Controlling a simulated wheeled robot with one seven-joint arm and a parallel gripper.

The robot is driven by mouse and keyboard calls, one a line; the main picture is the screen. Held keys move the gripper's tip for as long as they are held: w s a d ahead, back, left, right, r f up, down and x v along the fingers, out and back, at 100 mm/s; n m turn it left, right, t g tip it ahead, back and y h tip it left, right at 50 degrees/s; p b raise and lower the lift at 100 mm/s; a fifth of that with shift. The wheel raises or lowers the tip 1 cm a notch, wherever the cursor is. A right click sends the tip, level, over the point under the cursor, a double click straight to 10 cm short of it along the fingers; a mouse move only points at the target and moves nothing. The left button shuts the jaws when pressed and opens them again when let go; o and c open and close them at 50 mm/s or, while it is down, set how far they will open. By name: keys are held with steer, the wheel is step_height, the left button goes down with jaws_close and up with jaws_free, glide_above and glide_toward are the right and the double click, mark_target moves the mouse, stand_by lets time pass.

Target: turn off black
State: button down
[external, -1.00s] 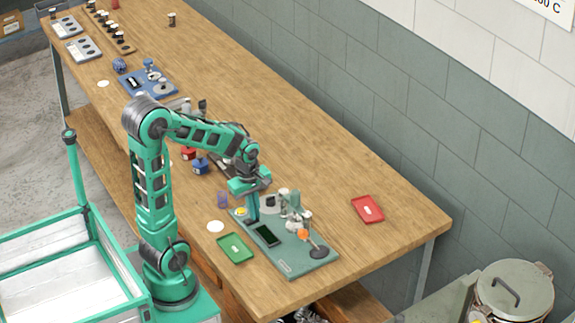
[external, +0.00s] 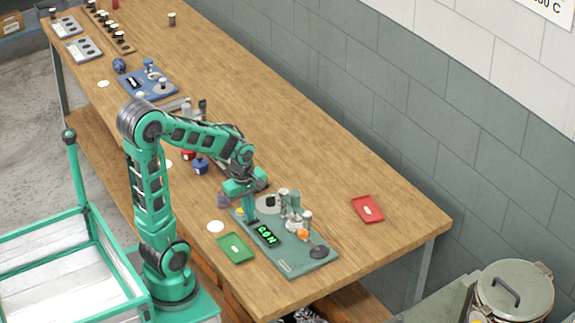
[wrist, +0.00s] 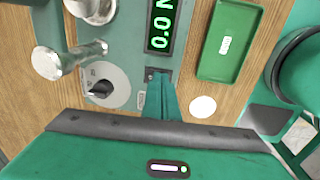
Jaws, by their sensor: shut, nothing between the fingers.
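The green-grey tester panel (external: 295,267) lies on the wooden bench. Its dark display (external: 266,235) is lit with green characters, and in the wrist view the display (wrist: 160,27) reads 0.0 N. A small black rocker switch (wrist: 156,73) sits at the near end of the display, partly hidden by my fingers. A grey dial with a black knob (wrist: 100,89) is left of it. My gripper (external: 250,220) is shut and empty, pointing down at the panel by the switch. In the wrist view the fingertips (wrist: 163,82) are at the switch; contact is unclear.
Metal posts (wrist: 50,62) stand on the panel beside the dial. A green tray (external: 236,248) and white disc (external: 215,227) lie near the front edge. A red tray (external: 367,209) lies to the right. A blue device (external: 150,84) stands farther back.

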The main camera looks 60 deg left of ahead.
step_height(320, 180, up, 14)
steer(key=s, duration=0.1)
steer(key=shift+s+f, duration=0.15)
steer(key=shift+s, duration=0.15)
stand_by(0.3)
steer(key=shift+w+a, duration=0.2)
steer(key=shift+w, duration=0.5)
steer(key=f, duration=0.4)
steer(key=w+f, duration=0.1)
steer(key=f, duration=0.8)
steer(key=shift+w+f, duration=0.35)
steer(key=shift+f, duration=0.1)
steer(key=shift+s+f, duration=0.1)
steer(key=shift+s, duration=0.05)
